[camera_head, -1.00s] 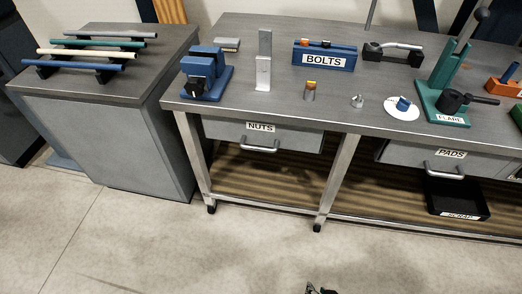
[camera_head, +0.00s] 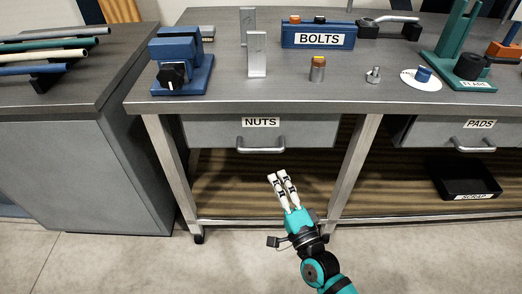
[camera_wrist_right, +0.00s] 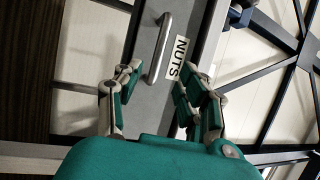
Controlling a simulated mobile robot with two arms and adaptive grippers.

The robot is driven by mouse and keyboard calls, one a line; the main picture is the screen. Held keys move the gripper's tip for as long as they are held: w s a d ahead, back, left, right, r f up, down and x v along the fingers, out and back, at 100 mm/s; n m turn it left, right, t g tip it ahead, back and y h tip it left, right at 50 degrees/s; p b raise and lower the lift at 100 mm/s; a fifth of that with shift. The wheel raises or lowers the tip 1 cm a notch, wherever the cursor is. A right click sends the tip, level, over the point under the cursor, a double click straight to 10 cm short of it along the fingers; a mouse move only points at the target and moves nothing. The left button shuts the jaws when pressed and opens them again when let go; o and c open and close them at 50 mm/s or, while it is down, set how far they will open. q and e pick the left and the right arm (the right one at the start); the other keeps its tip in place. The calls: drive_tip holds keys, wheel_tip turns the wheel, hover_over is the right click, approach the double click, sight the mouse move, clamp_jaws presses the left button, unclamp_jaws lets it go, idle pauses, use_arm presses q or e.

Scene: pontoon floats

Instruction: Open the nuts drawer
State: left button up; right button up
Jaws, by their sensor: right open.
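The nuts drawer (camera_head: 216,134) is a grey drawer under the workbench top, with a white NUTS label and a grey bar handle (camera_head: 261,149). It looks shut. My right gripper (camera_head: 278,175) is below and in front of the handle, fingers pointing up toward it, not touching it. In the right wrist view the open fingers (camera_wrist_right: 155,95) show with the handle (camera_wrist_right: 158,48) ahead, roughly between them, and the NUTS label (camera_wrist_right: 177,57) beside it. Nothing is held. My left gripper is not in view.
A blue vise (camera_head: 181,62), a blue BOLTS bin (camera_head: 318,36) and small parts stand on the bench top (camera_head: 215,101). The PADS drawer (camera_head: 424,133) is to the right, above a black SCRAP tray (camera_head: 465,180). A bench leg (camera_head: 355,163) stands right of the drawer. Floor in front is clear.

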sight(261, 148)
drive_tip(key=x, duration=1.1)
drive_tip(key=shift+w+a+b, duration=0.15)
drive_tip(key=shift+w+b, duration=0.15)
drive_tip(key=shift+b, duration=0.05)
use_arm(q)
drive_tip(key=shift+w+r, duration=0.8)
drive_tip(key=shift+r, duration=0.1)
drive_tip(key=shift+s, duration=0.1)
use_arm(e)
drive_tip(key=shift+c, duration=0.4)
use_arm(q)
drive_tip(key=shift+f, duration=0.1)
use_arm(e)
clamp_jaws()
